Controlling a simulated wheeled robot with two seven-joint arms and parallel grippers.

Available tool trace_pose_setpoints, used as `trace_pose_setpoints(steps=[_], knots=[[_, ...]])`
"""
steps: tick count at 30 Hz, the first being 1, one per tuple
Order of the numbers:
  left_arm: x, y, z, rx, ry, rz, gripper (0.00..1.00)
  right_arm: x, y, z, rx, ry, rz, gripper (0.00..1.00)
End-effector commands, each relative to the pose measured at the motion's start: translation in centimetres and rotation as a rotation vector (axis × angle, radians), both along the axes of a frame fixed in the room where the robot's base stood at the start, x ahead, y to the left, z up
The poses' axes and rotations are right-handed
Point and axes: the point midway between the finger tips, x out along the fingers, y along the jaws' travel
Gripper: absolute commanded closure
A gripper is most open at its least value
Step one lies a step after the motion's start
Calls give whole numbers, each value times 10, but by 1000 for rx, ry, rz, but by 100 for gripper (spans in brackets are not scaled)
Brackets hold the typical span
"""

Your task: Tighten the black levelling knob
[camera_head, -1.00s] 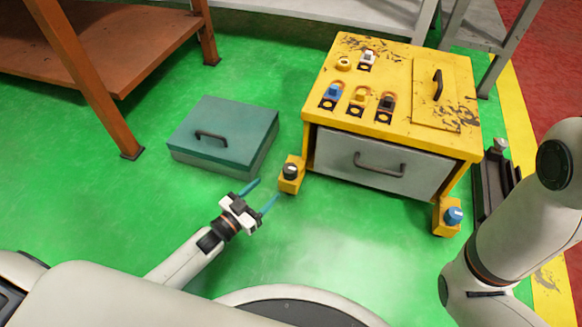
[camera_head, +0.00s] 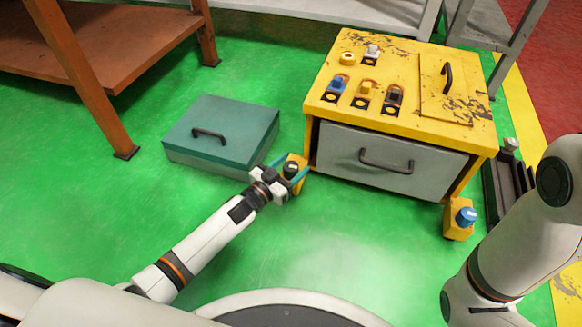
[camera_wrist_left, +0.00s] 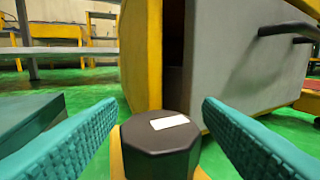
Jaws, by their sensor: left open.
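The black levelling knob (camera_head: 291,169) sits on a yellow foot block (camera_head: 299,185) at the front left corner of the yellow cabinet (camera_head: 398,119). In the left wrist view the knob (camera_wrist_left: 160,145) is dark and many-sided, with a white mark on top. My left gripper (camera_head: 289,170) is open, with its teal fingers on either side of the knob. In the wrist view gaps show between the knob and both fingers (camera_wrist_left: 160,137). My right arm shows at the right edge, but its gripper is out of view.
A blue knob (camera_head: 466,216) sits on the cabinet's front right foot. A teal lidded box (camera_head: 221,132) stands close behind and left of my left gripper. An orange rack (camera_head: 110,52) is at the back left. The green floor in front of the cabinet is clear.

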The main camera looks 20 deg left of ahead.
Motion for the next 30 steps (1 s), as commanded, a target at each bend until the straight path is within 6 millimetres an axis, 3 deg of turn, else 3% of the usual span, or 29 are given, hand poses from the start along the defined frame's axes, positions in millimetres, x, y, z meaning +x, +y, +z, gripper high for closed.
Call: trace_pose_setpoints(steps=[1,9,20,30], knots=[[0,0,0,0,0,0,40,0,0,0,0,0,0,64],[0,0,0,0,0,0,83,0,0,0,0,0,0,64],[0,2,1,5,0,-63,84,0,0,5,0,1,0,64],[1,2,0,6,-1,-313,84,0,0,9,0,1,-1,64]])
